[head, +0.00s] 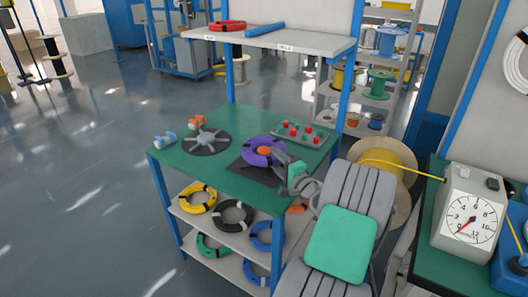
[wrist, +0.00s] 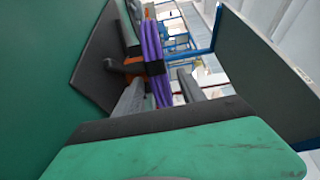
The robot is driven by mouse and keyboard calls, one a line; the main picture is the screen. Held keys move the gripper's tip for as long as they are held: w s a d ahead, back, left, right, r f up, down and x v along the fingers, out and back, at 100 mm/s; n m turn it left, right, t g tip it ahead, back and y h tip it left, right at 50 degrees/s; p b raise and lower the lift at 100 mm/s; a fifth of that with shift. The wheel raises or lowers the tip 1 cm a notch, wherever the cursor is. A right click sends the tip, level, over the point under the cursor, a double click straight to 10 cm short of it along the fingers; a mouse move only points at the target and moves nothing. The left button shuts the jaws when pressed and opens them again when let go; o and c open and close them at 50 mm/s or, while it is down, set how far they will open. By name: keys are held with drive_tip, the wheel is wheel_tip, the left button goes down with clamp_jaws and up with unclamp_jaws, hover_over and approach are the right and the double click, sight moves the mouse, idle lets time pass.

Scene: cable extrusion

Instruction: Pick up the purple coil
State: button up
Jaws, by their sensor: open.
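The purple coil (head: 257,150) lies on a dark square mat (head: 252,174) on the green workbench, with an orange piece (head: 264,151) at its middle. In the wrist view the purple coil (wrist: 152,42) has a black tie, and its near edge shows between my two fingers. My gripper (head: 283,163) is at the coil's right side in the head view. It is open in the wrist view (wrist: 160,78), with one finger on each side of the coil's edge. Whether the fingers touch the coil cannot be told.
A grey spoked disc (head: 206,141) and orange and blue small parts lie left on the bench (head: 190,162). Several coils fill the shelf below. A dial gauge box (head: 468,212) stands right.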

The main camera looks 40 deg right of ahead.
clamp_jaws()
idle(0.5)
